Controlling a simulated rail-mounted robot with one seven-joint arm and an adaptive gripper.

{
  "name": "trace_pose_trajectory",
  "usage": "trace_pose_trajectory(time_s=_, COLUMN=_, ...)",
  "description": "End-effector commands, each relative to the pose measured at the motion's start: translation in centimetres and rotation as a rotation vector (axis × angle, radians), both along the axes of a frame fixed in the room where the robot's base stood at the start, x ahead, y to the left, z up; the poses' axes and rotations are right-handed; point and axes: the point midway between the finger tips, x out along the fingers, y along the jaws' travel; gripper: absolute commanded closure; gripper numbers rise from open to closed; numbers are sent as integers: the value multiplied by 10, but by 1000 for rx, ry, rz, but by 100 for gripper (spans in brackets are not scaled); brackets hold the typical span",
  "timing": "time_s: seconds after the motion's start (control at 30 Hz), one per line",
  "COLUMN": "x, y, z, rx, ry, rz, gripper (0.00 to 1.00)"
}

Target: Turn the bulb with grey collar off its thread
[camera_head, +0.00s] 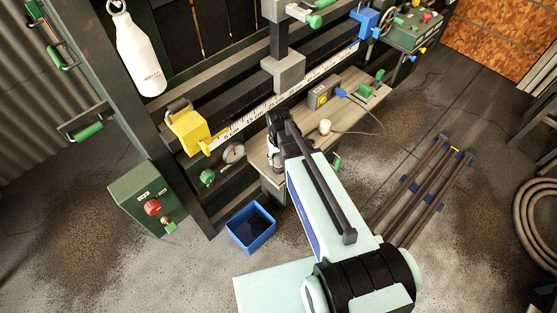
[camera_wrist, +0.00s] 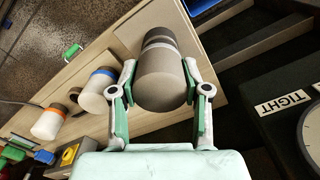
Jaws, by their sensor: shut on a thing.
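The bulb with the grey collar (camera_wrist: 160,80) is a thick grey-brown cylinder with a pale grey band, large in the middle of the wrist view. My gripper (camera_wrist: 161,70) is shut on it, with one green-and-grey finger against each side. The bulb stands over the pale wooden bench (camera_wrist: 27,102); its far end and any thread are not clear. In the camera_head view my gripper (camera_head: 276,145) is at the left end of the bench, and my arm hides most of the bulb there.
A blue-collared bulb (camera_wrist: 97,92) and an orange-collared bulb (camera_wrist: 48,123) stand to the left in the wrist view. A yellow block (camera_head: 188,130) and a dial gauge (camera_head: 232,153) are near my gripper. A blue bin (camera_head: 251,229) sits on the floor below.

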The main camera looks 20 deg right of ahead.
Motion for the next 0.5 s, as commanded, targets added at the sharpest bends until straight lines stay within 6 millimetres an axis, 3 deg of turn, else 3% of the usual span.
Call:
trace_pose_trajectory(time_s=0.17, x=-1, y=0, z=-1, rx=0, ry=2, rz=267, gripper=87)
trace_pose_trajectory(time_s=0.2, x=-1, y=0, z=-1, rx=0, ry=2, rz=291, gripper=50)
trace_pose_trajectory(time_s=0.27, x=-1, y=0, z=-1, rx=0, ry=2, rz=284, gripper=29)
trace_pose_trajectory(time_s=0.3, x=-1, y=0, z=-1, rx=0, ry=2, rz=283, gripper=24)
trace_pose_trajectory(time_s=0.5, x=0, y=0, z=0, rx=0, ry=1, rz=281, gripper=24)
